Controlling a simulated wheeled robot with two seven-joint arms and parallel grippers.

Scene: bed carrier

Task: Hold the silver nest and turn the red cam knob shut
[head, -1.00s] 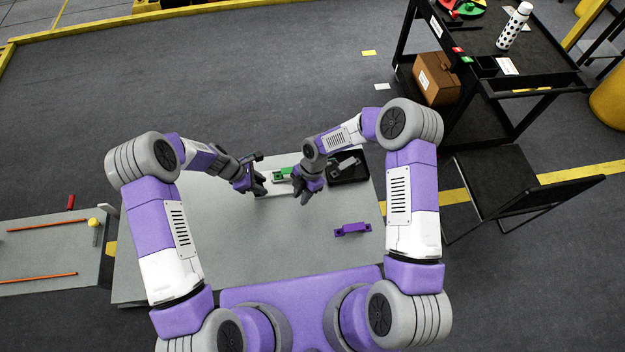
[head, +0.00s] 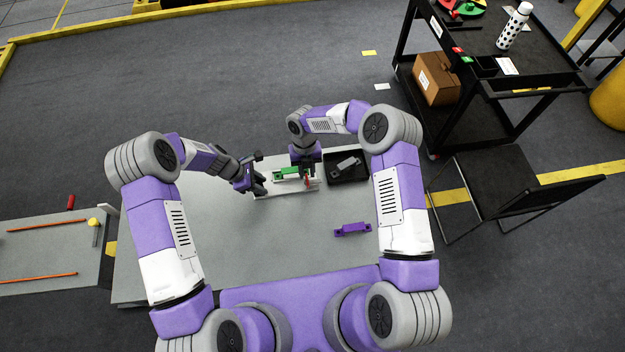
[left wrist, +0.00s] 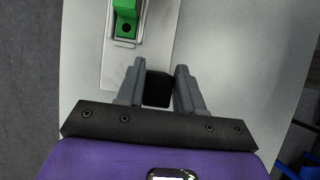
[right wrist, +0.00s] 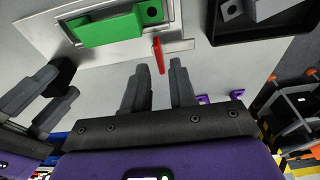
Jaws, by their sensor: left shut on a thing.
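The silver nest (head: 291,189) lies on the grey table with a green part (head: 287,171) seated in it. It also shows in the left wrist view (left wrist: 117,72). My left gripper (left wrist: 159,80) is shut on a black block (left wrist: 157,91) at the nest's end. The red cam knob (right wrist: 158,55) stands at the opposite end, beside the green part, its lever sticking out past the plate edge. My right gripper (right wrist: 158,72) is open, with the red knob just ahead of the gap between its fingertips. In the head view, the right gripper (head: 306,170) partly covers that end.
A black tray (head: 334,181) holding a grey part stands right of the nest, close to my right gripper. A purple bracket (head: 352,229) lies nearer on the table. The table's middle is clear. A black cart (head: 545,75) and a chair (head: 490,185) stand beyond to the right.

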